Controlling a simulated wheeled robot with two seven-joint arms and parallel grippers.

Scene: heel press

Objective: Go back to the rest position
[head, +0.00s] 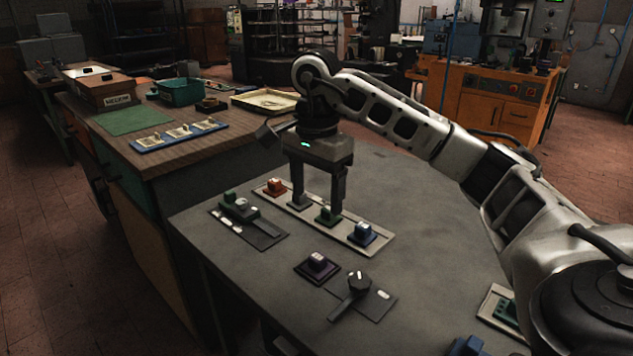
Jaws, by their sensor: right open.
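My right gripper (317,203) points down above the grey table (420,195), over a pale strip (340,232) that carries a row of coloured blocks. Its two fingers are apart, with nothing seen held between them. The fingertips are close to the strip, near the green block (327,215); I cannot tell whether they touch anything. A red block (275,186) is left of the fingers and a blue block (362,233) is right of them. My left gripper is not in view.
A wooden bench (165,155) with a blue rack (180,137) adjoins at the left. The table's far right surface is clear.

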